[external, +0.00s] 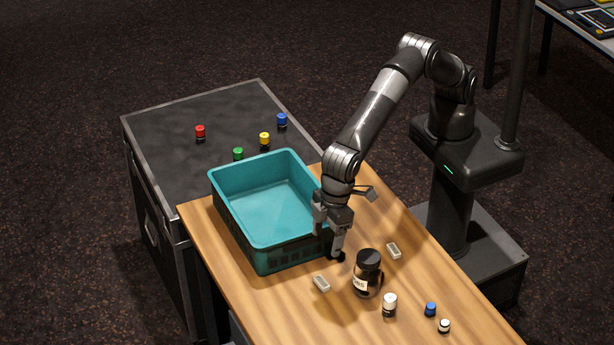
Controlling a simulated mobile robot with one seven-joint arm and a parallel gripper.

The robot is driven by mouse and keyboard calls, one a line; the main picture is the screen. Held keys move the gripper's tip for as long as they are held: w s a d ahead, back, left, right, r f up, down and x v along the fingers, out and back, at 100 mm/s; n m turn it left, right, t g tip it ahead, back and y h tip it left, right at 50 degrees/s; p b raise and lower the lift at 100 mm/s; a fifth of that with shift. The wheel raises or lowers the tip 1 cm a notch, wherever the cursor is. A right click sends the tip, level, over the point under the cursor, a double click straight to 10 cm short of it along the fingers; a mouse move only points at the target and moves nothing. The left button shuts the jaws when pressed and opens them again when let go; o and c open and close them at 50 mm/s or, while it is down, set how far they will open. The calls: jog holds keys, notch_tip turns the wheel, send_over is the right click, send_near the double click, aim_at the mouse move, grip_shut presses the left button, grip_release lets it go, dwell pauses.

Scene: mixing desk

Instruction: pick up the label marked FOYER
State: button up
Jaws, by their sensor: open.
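Two small pale label-like blocks lie on the wooden table: one (321,283) in front of my gripper, and another (394,251) to its right, past the dark jar. Their lettering is too small to read, so I cannot tell which is marked FOYER. My gripper (329,243) is open and points down, low over the table beside the teal crate's right side. It is apart from both pale blocks. A small dark thing (336,257) shows at its fingertip; I cannot tell what it is or whether they touch.
A dark lidded jar (368,272) with a white label stands between the pale blocks. A white-topped knob (389,304), a blue one (430,309) and a smaller white one (444,325) stand front right. The teal crate (245,237) stands left. Several coloured knobs sit on the black case (170,150).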

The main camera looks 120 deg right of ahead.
aim_at(322, 282)
jog(key=f, duration=0.4)
jog(key=w+a+f, duration=0.1)
jog(key=f, duration=0.7)
jog(key=shift+w+a, duration=0.15)
jog(key=shift+w, duration=0.15)
jog(key=shift+c, duration=0.2)
jog(key=c, duration=1)
